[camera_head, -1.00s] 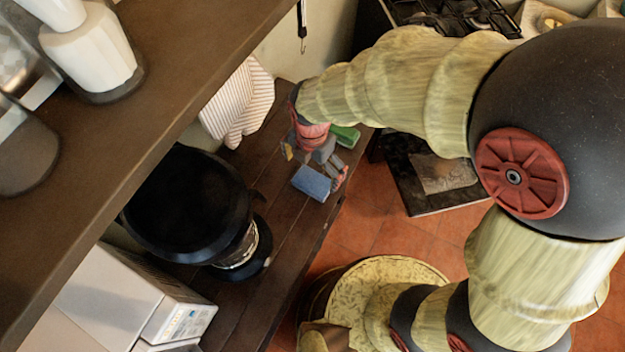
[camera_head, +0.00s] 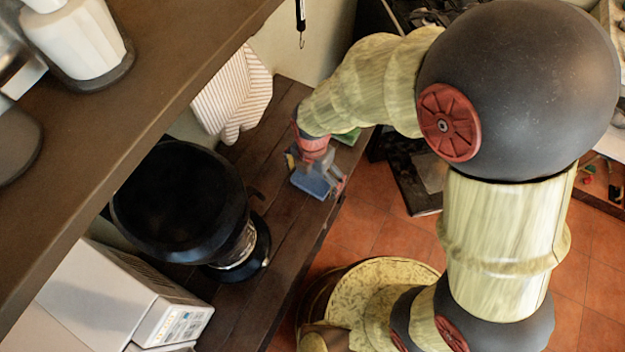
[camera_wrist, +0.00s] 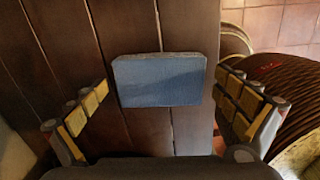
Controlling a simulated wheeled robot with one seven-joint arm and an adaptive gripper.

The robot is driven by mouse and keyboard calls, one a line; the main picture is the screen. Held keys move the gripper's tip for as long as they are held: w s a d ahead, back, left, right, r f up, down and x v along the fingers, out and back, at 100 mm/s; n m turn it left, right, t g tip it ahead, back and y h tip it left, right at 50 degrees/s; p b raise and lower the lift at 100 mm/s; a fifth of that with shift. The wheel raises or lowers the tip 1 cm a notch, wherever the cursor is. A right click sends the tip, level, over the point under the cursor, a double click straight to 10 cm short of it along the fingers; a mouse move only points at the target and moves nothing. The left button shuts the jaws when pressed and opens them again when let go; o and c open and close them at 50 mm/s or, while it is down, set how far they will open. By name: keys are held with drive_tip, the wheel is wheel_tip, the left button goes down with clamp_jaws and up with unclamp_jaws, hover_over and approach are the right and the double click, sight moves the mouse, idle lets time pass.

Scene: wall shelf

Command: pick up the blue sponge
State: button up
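The blue sponge (camera_wrist: 160,82) lies on the dark wooden counter, between the spread fingers of my gripper (camera_wrist: 163,112) in the wrist view. There is a clear gap to the left finger and a narrower one to the right finger. In the head view my gripper (camera_head: 320,172) is over the blue sponge (camera_head: 313,184) and hides part of it. My gripper is open and empty, with its fingers pointing down toward the counter.
A green sponge (camera_head: 348,136) lies behind my gripper, partly hidden. A black coffee grinder (camera_head: 185,205) stands on the counter (camera_head: 285,215) to the left. The shelf (camera_head: 115,130) overhangs at left. A white appliance (camera_head: 125,295) stands below.

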drive_tip(key=shift+c, duration=1.2)
drive_tip(key=c, duration=0.7)
drive_tip(key=shift+c, duration=0.4)
drive_tip(key=shift+r, duration=0.1)
drive_tip(key=shift+r+p, duration=0.35)
drive_tip(key=shift+r, duration=0.3)
drive_tip(key=s+d+r+p, duration=0.2)
drive_tip(key=s+r, duration=0.3)
drive_tip(key=s, duration=0.1)
drive_tip(key=s+d+r+p, duration=0.2)
drive_tip(key=s+r, duration=0.4)
drive_tip(key=s, duration=0.1)
drive_tip(key=shift+s+d+r+p, duration=0.15)
drive_tip(key=shift+d+r+p, duration=0.1)
drive_tip(key=shift+d+p, duration=0.1)
drive_tip(key=shift+a, duration=0.1)
